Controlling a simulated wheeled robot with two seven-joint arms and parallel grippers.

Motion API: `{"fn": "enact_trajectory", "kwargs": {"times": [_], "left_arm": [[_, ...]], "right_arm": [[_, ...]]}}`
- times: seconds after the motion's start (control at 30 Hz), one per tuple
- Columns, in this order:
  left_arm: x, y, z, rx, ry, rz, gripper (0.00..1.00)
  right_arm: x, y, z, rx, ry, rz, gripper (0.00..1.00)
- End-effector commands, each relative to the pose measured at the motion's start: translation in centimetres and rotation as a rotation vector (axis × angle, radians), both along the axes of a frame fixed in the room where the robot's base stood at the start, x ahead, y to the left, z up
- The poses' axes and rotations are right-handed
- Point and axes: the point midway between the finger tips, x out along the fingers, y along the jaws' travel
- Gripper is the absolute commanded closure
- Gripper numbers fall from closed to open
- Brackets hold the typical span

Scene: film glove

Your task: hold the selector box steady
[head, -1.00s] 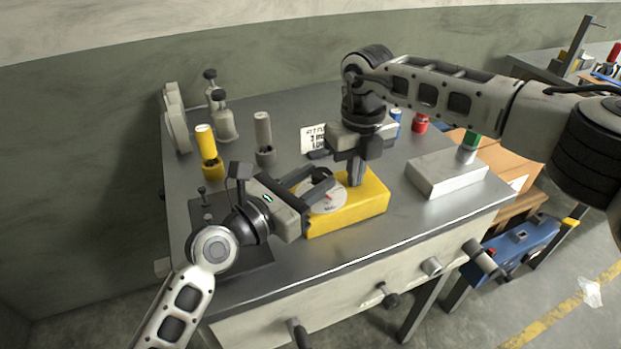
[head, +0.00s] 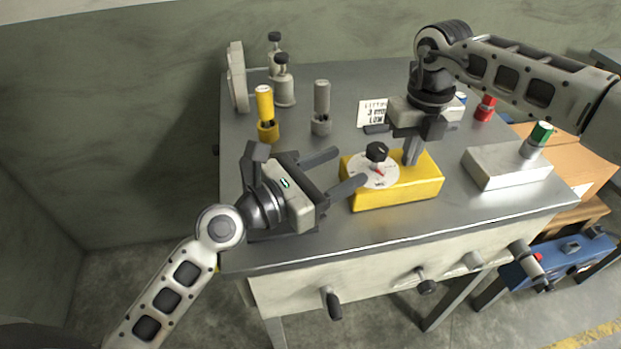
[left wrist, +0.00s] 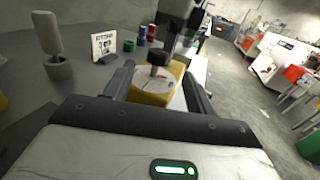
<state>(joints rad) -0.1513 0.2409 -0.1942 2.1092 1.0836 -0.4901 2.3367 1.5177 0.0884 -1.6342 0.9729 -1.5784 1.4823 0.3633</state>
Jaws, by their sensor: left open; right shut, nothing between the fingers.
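The yellow selector box (head: 398,194) sits on the grey bench top. A white dial with a red mark (head: 374,174) and a black knob (head: 377,151) is on its top left. My left gripper (head: 343,168) is open, its fingers pointing at the box's left end, apart from the knob. In the left wrist view the box (left wrist: 150,96) and knob (left wrist: 160,58) show beyond and between the open fingers (left wrist: 157,82). My right gripper (head: 411,160) is shut and points down at the box's top, right of the dial. Whether it touches is hard to tell.
A yellow cylinder in a holder (head: 265,104), a grey one (head: 321,98) and a printed card (head: 373,113) stand behind. A pale block (head: 508,166) with a green-topped post lies right. The bench's front edge has several knobs below.

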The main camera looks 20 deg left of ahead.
Motion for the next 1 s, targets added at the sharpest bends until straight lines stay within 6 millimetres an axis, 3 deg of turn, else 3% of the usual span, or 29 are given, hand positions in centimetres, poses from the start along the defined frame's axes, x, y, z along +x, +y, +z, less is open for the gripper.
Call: {"fn": "enact_trajectory", "kwargs": {"times": [0.2, 0.43, 0.8, 1.0], "left_arm": [[-3.4, 2.5, -0.1, 0.003, 0.003, -0.002, 0.45], [-4.7, 3.6, 0.0, 0.001, -0.001, -0.001, 0.45], [-4.7, 3.4, 0.3, -0.009, -0.013, -0.002, 0.45], [-4.6, 1.0, 3.7, -0.1, -0.153, 0.03, 0.45]], "right_arm": [[-0.2, -0.2, -0.7, -0.006, 0.007, -0.001, 1.0], [-0.2, -0.2, -0.6, -0.006, 0.007, -0.001, 1.0], [-0.2, -0.2, -0.6, -0.007, 0.008, -0.001, 1.0], [-0.2, -0.2, -0.6, -0.007, 0.008, 0.0, 1.0]]}}
